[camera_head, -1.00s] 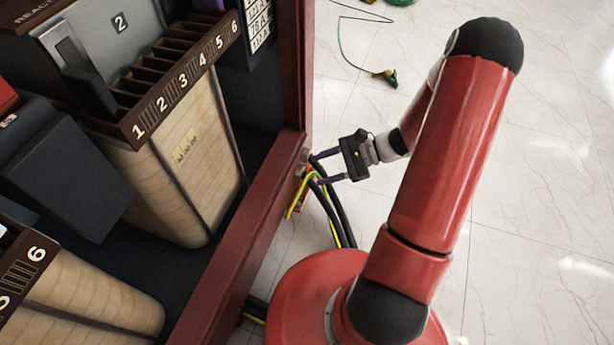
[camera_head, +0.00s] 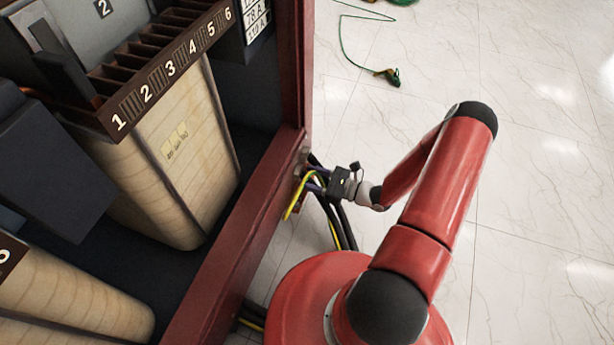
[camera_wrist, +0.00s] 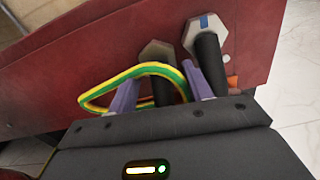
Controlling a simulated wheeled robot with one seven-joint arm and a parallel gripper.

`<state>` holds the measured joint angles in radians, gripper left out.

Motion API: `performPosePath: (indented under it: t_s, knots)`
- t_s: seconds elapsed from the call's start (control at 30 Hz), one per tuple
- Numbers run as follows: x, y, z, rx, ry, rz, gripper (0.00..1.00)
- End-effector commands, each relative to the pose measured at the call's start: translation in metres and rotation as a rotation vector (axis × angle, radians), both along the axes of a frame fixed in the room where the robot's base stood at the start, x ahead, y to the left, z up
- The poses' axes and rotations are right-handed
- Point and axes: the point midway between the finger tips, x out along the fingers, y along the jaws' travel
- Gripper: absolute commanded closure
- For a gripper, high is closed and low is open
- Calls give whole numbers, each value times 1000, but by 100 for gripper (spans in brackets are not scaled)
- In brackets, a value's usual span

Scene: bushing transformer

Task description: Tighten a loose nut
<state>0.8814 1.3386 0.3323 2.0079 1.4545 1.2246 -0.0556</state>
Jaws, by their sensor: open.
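Two hexagonal nuts show on the red frame in the wrist view: a brownish nut (camera_wrist: 157,50) near the middle and a silver nut (camera_wrist: 206,34) with a blue mark to its right. I cannot tell which is loose. My gripper (camera_wrist: 160,73) is open, its purple fingers either side of the dark cable end (camera_wrist: 162,92) below the brownish nut. The fingertips are near that nut; contact is unclear. In the head view my gripper (camera_head: 318,179) is at the frame's outer side, and the nuts are too small to tell apart.
A yellow-green wire (camera_wrist: 150,69) loops across the fingers. A black cable (camera_wrist: 211,65) runs from the silver nut. The red cabinet frame (camera_head: 238,235) stands left of my arm.

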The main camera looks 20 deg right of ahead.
Motion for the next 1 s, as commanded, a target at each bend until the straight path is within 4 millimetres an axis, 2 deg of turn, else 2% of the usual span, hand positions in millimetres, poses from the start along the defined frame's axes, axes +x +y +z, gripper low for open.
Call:
performPosePath:
  t_s: [0.13,0.43,0.7,1.0]
  knots:
    - [7,11,0,0,-1,2,50]
    - [9,13,0,-1,-1,0,50]
    - [9,13,0,-1,-1,0,82]
    - [9,13,1,24,34,1,82]
